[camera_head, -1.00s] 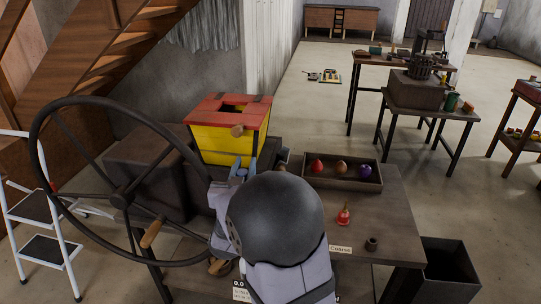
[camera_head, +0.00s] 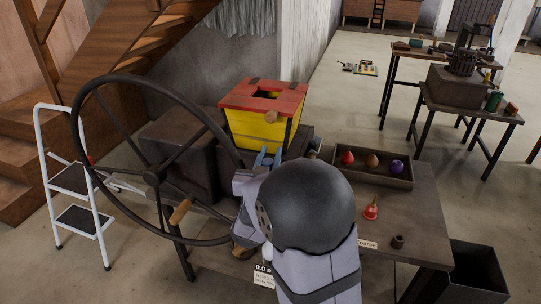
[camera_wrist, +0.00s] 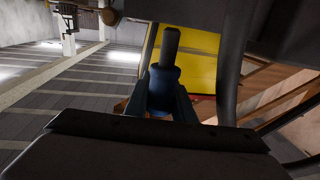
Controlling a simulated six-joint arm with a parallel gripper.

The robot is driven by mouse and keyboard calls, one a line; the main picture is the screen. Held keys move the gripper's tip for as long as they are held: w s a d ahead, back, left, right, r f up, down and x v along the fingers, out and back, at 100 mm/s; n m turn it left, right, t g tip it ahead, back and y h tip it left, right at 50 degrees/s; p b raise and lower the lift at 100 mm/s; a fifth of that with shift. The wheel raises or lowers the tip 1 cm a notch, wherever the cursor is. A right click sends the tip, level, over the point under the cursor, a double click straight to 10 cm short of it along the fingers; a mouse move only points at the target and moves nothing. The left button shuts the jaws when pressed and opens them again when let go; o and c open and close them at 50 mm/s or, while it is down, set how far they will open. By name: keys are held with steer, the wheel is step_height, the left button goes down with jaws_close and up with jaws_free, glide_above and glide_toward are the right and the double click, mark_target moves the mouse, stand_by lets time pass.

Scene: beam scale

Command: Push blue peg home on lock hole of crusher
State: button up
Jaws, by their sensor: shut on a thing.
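The crusher has a yellow hopper (camera_head: 247,128) with a red rim, a dark body (camera_head: 180,150) and a large black handwheel (camera_head: 76,135). My gripper (camera_head: 267,157) is in front of the hopper, low against its near side, mostly behind my own wrist. In the wrist view my gripper (camera_wrist: 165,100) is shut on the blue peg (camera_wrist: 165,80), which appears as a blue body between the fingers. A dark cylinder (camera_wrist: 170,42) stands out beyond it toward the yellow wall; I cannot tell whether it is part of the peg. The lock hole is hidden.
A tray (camera_head: 372,178) with red, brown and purple items stands on the table right of the hopper. A red flask (camera_head: 371,209) and a small dark cup (camera_head: 398,241) are nearer. A dark bin (camera_head: 478,275) is on the floor at the right. The handwheel is close on the left.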

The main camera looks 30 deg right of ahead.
steer(key=shift+f+b, duration=1.8)
steer(key=shift+f, duration=0.45)
steer(key=shift+f+b, duration=2.3)
steer(key=shift+f, duration=0.25)
steer(key=o, duration=1.1)
steer(key=shift+a, duration=0.1)
steer(key=v, duration=0.5)
steer(key=b, duration=0.2)
steer(key=shift+s+a+f+b, duration=0.15)
steer(key=shift+s+b, duration=0.25)
steer(key=shift+s+a+b, duration=0.35)
steer(key=shift+s+b, duration=0.2)
steer(key=shift+b, duration=0.4)
